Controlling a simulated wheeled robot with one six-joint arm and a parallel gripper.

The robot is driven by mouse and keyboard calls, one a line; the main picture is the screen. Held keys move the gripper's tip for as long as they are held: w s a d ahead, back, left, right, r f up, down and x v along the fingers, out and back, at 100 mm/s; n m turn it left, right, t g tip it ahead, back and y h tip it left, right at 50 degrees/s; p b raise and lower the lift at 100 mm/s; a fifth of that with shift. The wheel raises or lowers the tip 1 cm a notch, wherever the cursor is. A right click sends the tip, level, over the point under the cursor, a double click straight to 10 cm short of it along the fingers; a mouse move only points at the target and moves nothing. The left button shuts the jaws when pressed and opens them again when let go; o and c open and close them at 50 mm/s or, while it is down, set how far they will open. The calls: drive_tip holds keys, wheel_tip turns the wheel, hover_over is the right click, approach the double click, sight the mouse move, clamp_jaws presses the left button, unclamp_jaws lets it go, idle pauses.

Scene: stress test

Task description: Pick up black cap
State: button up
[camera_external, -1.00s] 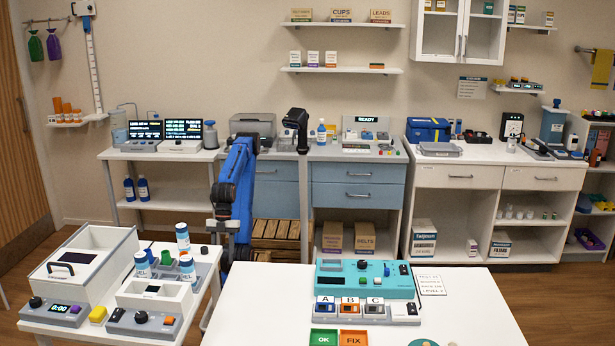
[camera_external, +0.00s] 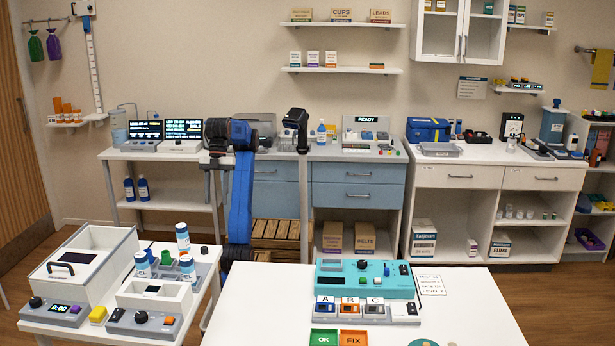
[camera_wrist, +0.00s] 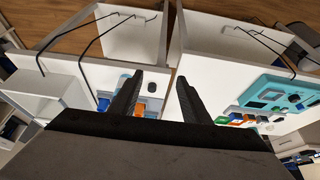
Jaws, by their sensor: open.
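My gripper (camera_external: 213,162) is at the end of the blue arm, raised beyond the left white table. In the wrist view its two dark fingers stand apart with nothing between them (camera_wrist: 160,77). A small dark cap-like piece (camera_external: 204,250) stands at the right of the grey tray on the left table, beside the blue-and-white bottles (camera_external: 187,268); its exact colour is hard to tell. In the wrist view a small black round piece (camera_wrist: 152,88) sits on a white surface just right of the left finger. I cannot tell whether these are the same piece.
A green cap (camera_external: 166,257) stands among the bottles. White boxes (camera_external: 85,262) and a knobbed control box (camera_external: 145,322) crowd the left table. A teal device (camera_external: 365,280) is on the front table (camera_external: 260,300), whose left part is clear. A gap separates the tables.

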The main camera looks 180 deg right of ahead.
wheel_tip(320, 180, up, 10)
drive_tip(key=r, duration=0.1)
drive_tip(key=n+g+h, duration=0.3)
drive_tip(key=n+g, duration=0.1)
drive_tip(key=n, duration=1.9)
hover_over(204, 247)
drive_tip(key=s+a, duration=0.2)
drive_tip(key=a, duration=0.3)
wheel_tip(204, 247, down, 6)
drive_tip(key=r, duration=0.1)
drive_tip(key=x, duration=1.1)
drive_tip(key=w+x, duration=0.1)
drive_tip(key=x, duration=0.5)
drive_tip(key=shift+f, duration=0.2)
clamp_jaws()
